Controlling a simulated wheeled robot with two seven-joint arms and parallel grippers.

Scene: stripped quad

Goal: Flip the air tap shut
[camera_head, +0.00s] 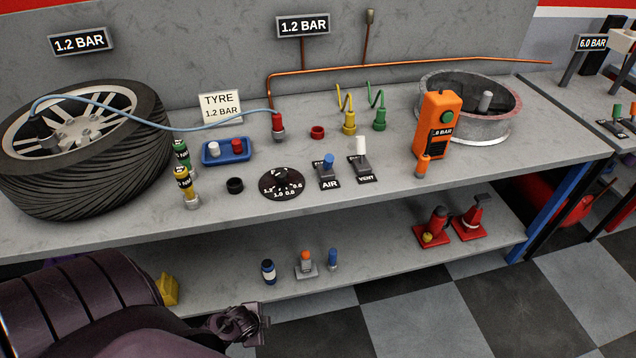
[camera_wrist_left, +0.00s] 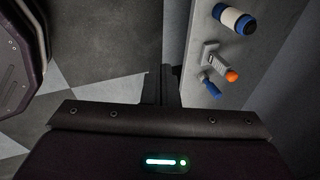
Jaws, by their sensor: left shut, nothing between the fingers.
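The air tap (camera_head: 328,172) stands on the bench top in the head view, with a blue-capped lever on a dark base. A black label reading AIR (camera_head: 330,184) is in front of it. The lever sticks up; I cannot tell its exact setting. My left gripper (camera_head: 262,323) is low in front of the lower shelf, well below and to the left of the tap. It is shut and empty, touching nothing. Its shut fingers also show in the left wrist view (camera_wrist_left: 168,85). My right gripper is in neither view.
The white-capped VENT tap (camera_head: 361,158) stands close right of the air tap. A black dial (camera_head: 281,184) is close left. An orange gauge unit (camera_head: 437,124) stands farther right. The bench's front edge overhangs a shelf (camera_head: 375,268) holding small fittings.

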